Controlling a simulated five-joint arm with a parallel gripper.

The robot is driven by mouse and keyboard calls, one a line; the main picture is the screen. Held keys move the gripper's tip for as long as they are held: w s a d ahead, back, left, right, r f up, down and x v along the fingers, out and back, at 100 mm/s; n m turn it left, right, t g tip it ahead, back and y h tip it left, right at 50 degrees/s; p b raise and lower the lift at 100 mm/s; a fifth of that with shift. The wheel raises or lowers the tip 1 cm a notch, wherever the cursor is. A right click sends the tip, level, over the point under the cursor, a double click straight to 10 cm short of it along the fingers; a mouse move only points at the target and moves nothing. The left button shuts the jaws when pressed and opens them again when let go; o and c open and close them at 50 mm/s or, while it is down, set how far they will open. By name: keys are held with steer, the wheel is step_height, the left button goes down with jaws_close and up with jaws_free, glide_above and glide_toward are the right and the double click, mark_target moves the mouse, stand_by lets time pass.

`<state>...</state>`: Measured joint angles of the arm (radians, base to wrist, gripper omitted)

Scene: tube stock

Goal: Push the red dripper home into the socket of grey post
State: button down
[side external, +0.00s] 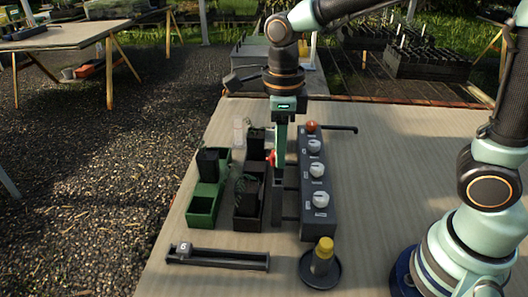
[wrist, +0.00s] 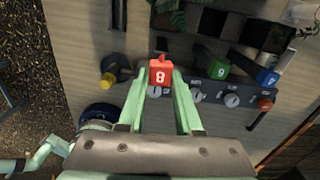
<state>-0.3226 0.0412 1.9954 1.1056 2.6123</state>
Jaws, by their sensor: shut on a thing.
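The red dripper (wrist: 161,75), marked 8, sits between the two pale green fingers of my gripper (wrist: 162,78) in the wrist view. My gripper is shut on it. In the side view the dripper (side external: 271,158) shows as a small red patch beside my gripper (side external: 277,163), left of the row of dials. A dark grey upright piece (side external: 277,199) stands below it there. I cannot tell whether this is the grey post. The socket is hidden, and I cannot tell whether the dripper touches it.
A dark panel with white dials (side external: 318,199) and an orange knob (side external: 312,126) stands right of my gripper. Dark planters (side external: 248,222) and green planters (side external: 202,210) stand left. A yellow-topped piece (side external: 323,250) stands in front. Green (wrist: 220,68) and blue blocks (wrist: 267,77) are nearby.

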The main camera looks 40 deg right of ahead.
steer(key=shift+d+f+m, duration=0.2)
steer(key=shift+m, duration=0.2)
steer(key=shift+f, duration=2.25)
steer(key=shift+f, duration=0.25)
steer(key=c, duration=0.5)
jaws_free()
step_height(320, 180, up, 12)
steer(key=shift+r, duration=0.1)
